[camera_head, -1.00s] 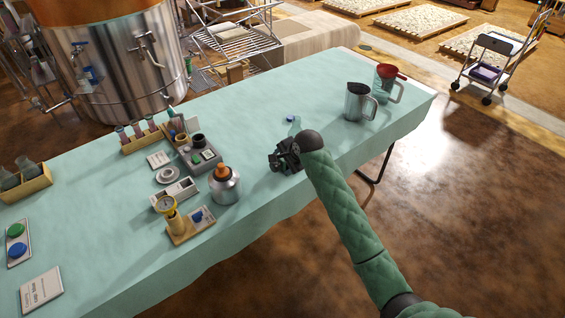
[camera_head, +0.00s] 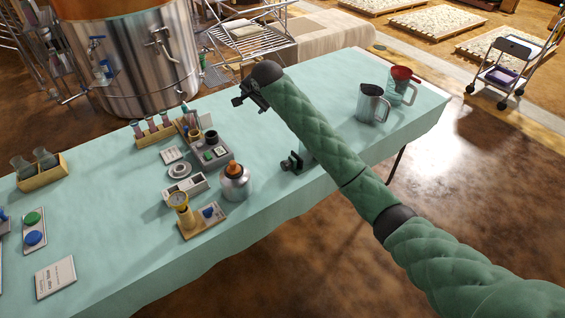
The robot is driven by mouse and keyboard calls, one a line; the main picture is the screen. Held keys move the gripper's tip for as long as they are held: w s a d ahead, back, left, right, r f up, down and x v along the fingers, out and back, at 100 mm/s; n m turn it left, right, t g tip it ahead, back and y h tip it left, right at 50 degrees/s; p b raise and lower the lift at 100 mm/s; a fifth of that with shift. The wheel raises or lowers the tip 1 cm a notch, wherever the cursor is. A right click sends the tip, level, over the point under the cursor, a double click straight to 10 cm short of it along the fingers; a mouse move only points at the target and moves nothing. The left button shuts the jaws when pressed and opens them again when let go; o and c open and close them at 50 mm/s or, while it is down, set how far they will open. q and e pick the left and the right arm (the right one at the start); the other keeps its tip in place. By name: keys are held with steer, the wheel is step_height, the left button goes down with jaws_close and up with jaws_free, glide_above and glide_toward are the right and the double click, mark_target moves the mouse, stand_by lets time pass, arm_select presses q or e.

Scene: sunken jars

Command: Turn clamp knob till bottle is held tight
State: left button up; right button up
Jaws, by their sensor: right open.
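A small black clamp with a round knob (camera_head: 291,162) stands near the front edge of the table, just left of my right forearm. My green-sleeved right arm crosses in front of the spot beside it. A pale, see-through piece shows there, and I cannot tell whether it is the bottle or how tightly anything is held. My right gripper (camera_head: 244,96) is open, up and to the left of the clamp, apart from it, with nothing visible in it. My left gripper is not in view.
A metal flask with an orange cap (camera_head: 235,182), a gauge on a wooden base (camera_head: 181,205) and a grey device (camera_head: 208,149) stand left of the clamp.

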step_height(320, 180, down, 3)
steer(key=a+n+h, duration=0.2)
steer(key=a+n, duration=0.1)
steer(key=n, duration=0.1)
steer(key=n+g+h, duration=0.7)
steer(key=n, duration=2.2)
glide_toward(282, 162)
steer(key=x, duration=0.3)
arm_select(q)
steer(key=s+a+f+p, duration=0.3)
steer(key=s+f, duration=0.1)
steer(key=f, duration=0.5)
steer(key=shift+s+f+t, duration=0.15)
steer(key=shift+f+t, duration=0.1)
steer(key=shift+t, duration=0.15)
arm_select(e)
steer(key=shift+x, duration=3.7)
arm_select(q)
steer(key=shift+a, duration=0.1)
arm_select(e)
steer(key=c, duration=1)
